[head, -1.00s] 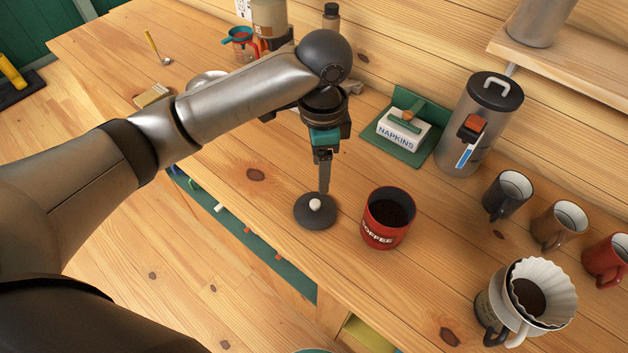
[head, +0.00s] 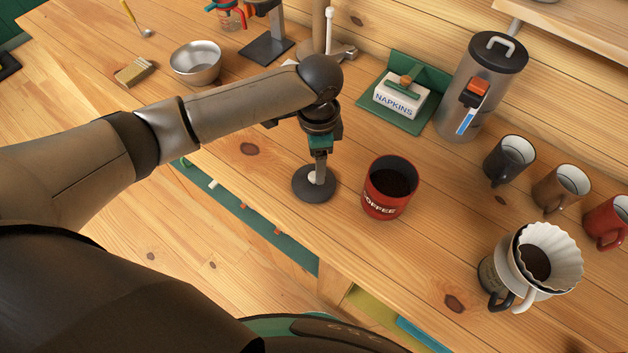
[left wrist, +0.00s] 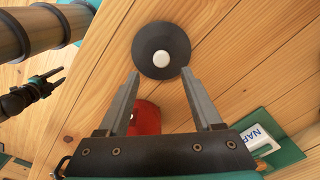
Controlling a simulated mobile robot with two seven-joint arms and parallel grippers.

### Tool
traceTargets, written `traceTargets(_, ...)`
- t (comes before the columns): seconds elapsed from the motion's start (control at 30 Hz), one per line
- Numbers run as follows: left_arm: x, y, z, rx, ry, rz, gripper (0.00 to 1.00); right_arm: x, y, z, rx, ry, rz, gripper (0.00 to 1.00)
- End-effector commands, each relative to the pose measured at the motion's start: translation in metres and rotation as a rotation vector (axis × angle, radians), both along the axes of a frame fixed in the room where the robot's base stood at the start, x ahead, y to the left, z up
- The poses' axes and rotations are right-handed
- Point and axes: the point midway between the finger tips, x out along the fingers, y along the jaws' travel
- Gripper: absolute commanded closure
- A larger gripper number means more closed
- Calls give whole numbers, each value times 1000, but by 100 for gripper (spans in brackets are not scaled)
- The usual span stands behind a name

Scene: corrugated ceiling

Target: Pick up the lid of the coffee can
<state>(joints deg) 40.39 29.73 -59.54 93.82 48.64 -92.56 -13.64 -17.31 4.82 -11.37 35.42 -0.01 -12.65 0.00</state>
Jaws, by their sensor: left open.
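The coffee can lid (head: 302,189), a dark round disc with a white knob, lies flat on the wooden counter to the left of the red coffee can (head: 386,205). The can stands upright, uncovered, with dark coffee inside. My left gripper (head: 318,178) points down at the lid, its fingers close around the knob area. In the left wrist view the lid (left wrist: 150,40) lies just beyond the two spread, empty fingers (left wrist: 160,73). The can (left wrist: 146,118) shows partly between them. What looks like my right gripper (left wrist: 52,78) is small at the left edge there.
A napkin box (head: 401,99) on a green stand and a steel canister (head: 480,90) stand behind. Several mugs (head: 508,158) and a dripper with a paper filter (head: 548,255) are at right. A steel bowl (head: 196,62) is at back left. The counter's front edge is near the lid.

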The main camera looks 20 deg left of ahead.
Motion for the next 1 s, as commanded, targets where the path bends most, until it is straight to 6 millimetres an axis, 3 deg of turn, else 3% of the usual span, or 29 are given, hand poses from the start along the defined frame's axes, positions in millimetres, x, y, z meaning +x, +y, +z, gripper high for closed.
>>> traceTargets(0.3,-1,8,-43,4,2,0,34,1,2,-4,4,-2,-1,50)
traceTargets(0.57,-1,8,-45,2,0,-1,34,2,6,-4,8,-3,-1,50)
traceTargets(1.0,-1,7,-45,2,1,0,82,3,6,-4,8,-5,0,50)
